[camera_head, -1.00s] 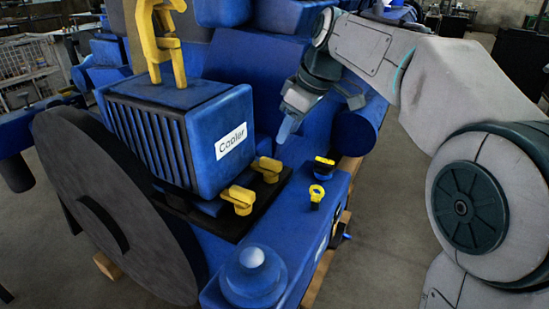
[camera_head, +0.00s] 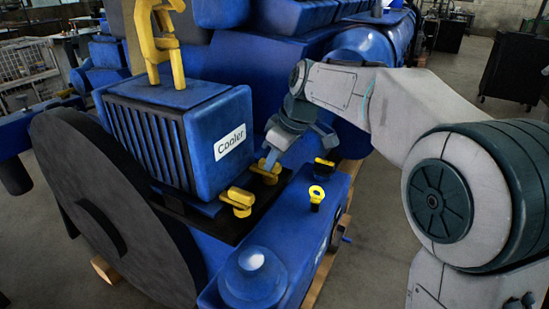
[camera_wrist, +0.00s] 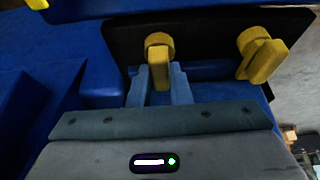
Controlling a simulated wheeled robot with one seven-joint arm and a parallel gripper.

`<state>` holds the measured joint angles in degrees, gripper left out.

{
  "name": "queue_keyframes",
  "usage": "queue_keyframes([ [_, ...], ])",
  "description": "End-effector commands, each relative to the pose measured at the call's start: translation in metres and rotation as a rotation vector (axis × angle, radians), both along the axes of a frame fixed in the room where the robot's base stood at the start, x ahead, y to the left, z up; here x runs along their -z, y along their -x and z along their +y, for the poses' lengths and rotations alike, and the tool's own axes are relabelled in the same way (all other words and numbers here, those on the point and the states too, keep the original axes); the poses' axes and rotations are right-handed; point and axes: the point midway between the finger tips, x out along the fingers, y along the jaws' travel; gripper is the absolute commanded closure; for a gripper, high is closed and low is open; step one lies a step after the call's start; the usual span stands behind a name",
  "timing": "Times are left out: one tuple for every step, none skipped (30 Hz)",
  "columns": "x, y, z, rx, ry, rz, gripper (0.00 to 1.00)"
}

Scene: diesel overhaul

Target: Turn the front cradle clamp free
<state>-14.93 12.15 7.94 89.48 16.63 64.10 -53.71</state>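Two yellow clamps sit on the black cradle plate (camera_head: 222,226) beside the blue cooler (camera_head: 217,135). One clamp (camera_head: 238,201) is nearer the big dark disc; the other (camera_head: 267,169) is farther along. My gripper (camera_head: 271,160) is at the farther clamp. In the wrist view, that clamp (camera_wrist: 159,50) has its handle tab between my two fingers (camera_wrist: 160,86), one close on each side. I cannot tell whether they press on it. The other clamp (camera_wrist: 262,55) stands free to the right, its handle slanted. No label shows which clamp is the front one.
A yellow ring-topped fitting (camera_head: 316,195) and a black-and-yellow fitting (camera_head: 325,165) stand on the blue block to the right. A yellow hook (camera_head: 160,42) rises over the cooler. A blue domed part (camera_head: 253,277) is in the foreground.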

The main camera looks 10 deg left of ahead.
Motion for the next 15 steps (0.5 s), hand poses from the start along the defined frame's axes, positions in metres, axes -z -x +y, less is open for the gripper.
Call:
queue_keyframes([
  [-0.0002,0.0001,0.0000,0.000,0.000,0.000,1.00],
  [-0.0003,0.0001,-0.0001,0.000,0.000,0.000,1.00],
  [-0.0003,0.0001,-0.0001,0.000,0.000,0.000,1.00],
  [-0.0003,0.0001,-0.0001,0.000,0.000,0.000,1.00],
  [-0.0004,0.0001,-0.0001,0.000,0.000,0.000,1.00],
  [-0.0004,0.0001,-0.0001,0.001,0.000,-0.001,1.00],
  [-0.0004,0.0002,-0.0001,0.003,0.000,0.000,1.00],
  [-0.0005,0.0003,-0.0001,0.005,0.000,0.000,1.00],
  [-0.0006,0.0004,-0.0001,0.011,0.000,0.000,1.00],
  [-0.0006,0.0005,-0.0001,0.016,0.000,-0.001,1.00],
  [-0.0007,0.0006,0.0000,0.023,0.000,0.000,1.00],
  [-0.0008,0.0008,0.0001,0.035,0.000,-0.001,1.00],
  [-0.0009,0.0009,0.0002,0.045,0.000,-0.001,1.00],
  [-0.0011,0.0009,0.0003,0.058,0.000,-0.002,1.00],
  [-0.0012,0.0012,0.0006,0.077,-0.001,-0.002,1.00],
])
